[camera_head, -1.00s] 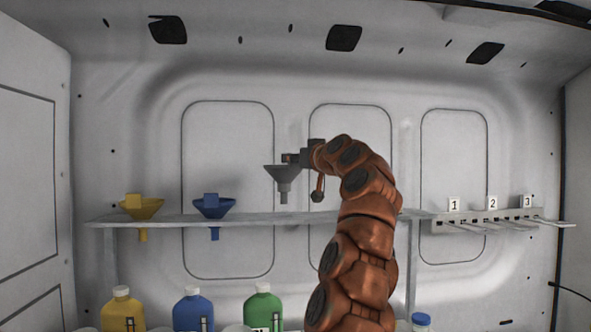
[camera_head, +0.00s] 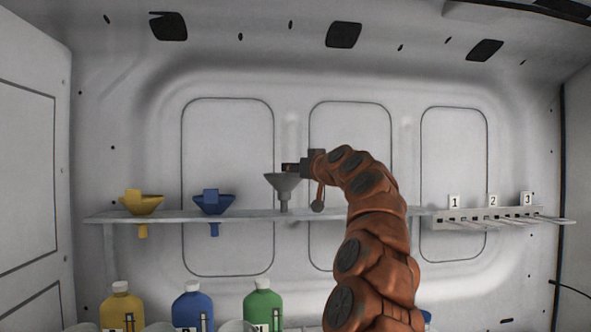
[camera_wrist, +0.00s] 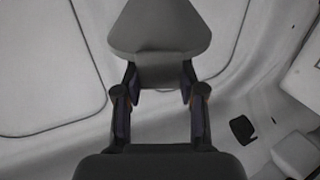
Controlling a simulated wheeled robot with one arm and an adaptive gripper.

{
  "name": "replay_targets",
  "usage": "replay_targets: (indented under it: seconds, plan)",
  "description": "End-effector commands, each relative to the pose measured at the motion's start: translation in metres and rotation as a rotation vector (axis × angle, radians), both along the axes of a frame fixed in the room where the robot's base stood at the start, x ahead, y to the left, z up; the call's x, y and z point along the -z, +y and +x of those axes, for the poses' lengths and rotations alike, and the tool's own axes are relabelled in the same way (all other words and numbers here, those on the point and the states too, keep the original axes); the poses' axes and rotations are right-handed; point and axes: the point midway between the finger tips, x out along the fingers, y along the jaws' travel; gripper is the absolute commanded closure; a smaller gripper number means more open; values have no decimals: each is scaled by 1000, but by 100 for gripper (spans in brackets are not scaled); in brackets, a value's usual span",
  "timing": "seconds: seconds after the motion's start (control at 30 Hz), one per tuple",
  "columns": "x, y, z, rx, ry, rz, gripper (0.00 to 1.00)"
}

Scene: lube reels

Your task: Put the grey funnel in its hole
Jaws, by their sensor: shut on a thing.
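The grey funnel (camera_head: 283,184) is upright in the head view, its spout pointing down at the shelf (camera_head: 330,215). Its spout tip is at about the height of the shelf's top; I cannot tell whether it has entered a hole. My gripper (camera_head: 291,167) is shut on the funnel's upper part from the right. In the wrist view the grey funnel (camera_wrist: 160,30) shows between and beyond the fingers of my gripper (camera_wrist: 160,85). The hole for the grey funnel is not visible.
A yellow funnel (camera_head: 142,204) and a blue funnel (camera_head: 214,204) sit in the shelf to the left, spouts below it. A rack numbered 1 to 3 (camera_head: 490,218) is at the right. Yellow (camera_head: 122,305), blue (camera_head: 193,307) and green bottles (camera_head: 263,303) stand below.

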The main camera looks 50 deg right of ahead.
Motion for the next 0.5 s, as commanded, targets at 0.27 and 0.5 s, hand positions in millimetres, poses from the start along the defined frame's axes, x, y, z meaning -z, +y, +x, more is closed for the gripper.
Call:
replay_targets:
  seconds: [0.27,0.5]
  plan:
    - [5,0,0,0,0,0,100]
    - [11,0,0,0,0,0,100]
